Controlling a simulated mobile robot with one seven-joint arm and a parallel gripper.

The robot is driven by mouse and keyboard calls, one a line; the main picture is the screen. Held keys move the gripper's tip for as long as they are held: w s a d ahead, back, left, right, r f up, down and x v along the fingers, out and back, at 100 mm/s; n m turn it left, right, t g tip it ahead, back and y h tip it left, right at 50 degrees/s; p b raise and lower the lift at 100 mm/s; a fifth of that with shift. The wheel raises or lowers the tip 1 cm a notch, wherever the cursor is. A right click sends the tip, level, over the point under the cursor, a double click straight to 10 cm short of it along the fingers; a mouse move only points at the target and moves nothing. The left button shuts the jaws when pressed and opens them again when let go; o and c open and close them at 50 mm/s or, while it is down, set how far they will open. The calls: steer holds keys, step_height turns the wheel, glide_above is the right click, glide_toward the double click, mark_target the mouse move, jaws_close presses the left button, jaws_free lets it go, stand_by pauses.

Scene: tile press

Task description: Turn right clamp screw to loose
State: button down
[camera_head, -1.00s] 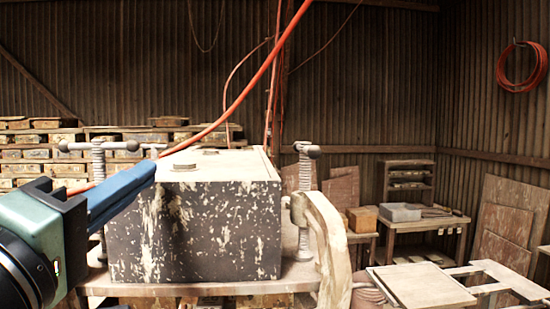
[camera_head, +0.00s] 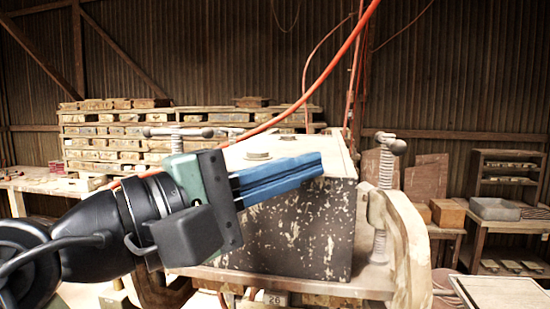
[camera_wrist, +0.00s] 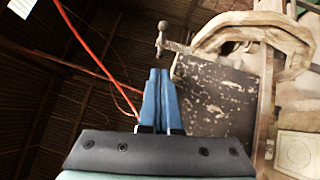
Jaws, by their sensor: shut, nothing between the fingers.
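The right clamp screw (camera_head: 386,170) is a grey threaded rod with a crossbar handle on top, upright at the right side of the mottled dark block. Its clamp frame (camera_head: 408,235) is a pale curved C shape. My gripper (camera_head: 318,166) has blue fingers closed together, empty, in front of the block and to the left of the screw, apart from it. In the wrist view the shut fingers (camera_wrist: 159,75) point toward the handle (camera_wrist: 162,34), with a gap between. The left clamp's handle (camera_head: 180,132) shows behind my gripper; its lower part is hidden.
The mottled block (camera_head: 300,235) stands on a wooden press table (camera_head: 365,285). An orange hose (camera_head: 330,72) hangs across above it. Stacked wooden moulds (camera_head: 120,130) stand behind at left. Shelves and a bench (camera_head: 505,230) are at right. Air above the block is mostly free.

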mark_target(388, 146)
steer(key=shift+w+d+r+p, duration=0.2)
steer(key=shift+d+p, duration=0.35)
steer(key=shift+d, duration=0.7)
steer(key=shift+w+d+r+p, duration=0.25)
steer(key=shift+d+p, duration=0.25)
steer(key=shift+d, duration=0.75)
steer(key=shift+w+d+r+p, duration=0.2)
steer(key=shift+d+p, duration=0.35)
steer(key=shift+d, duration=0.7)
steer(key=shift+d+t+y, duration=0.1)
steer(key=shift+t+y, duration=0.2)
steer(key=shift+t, duration=0.1)
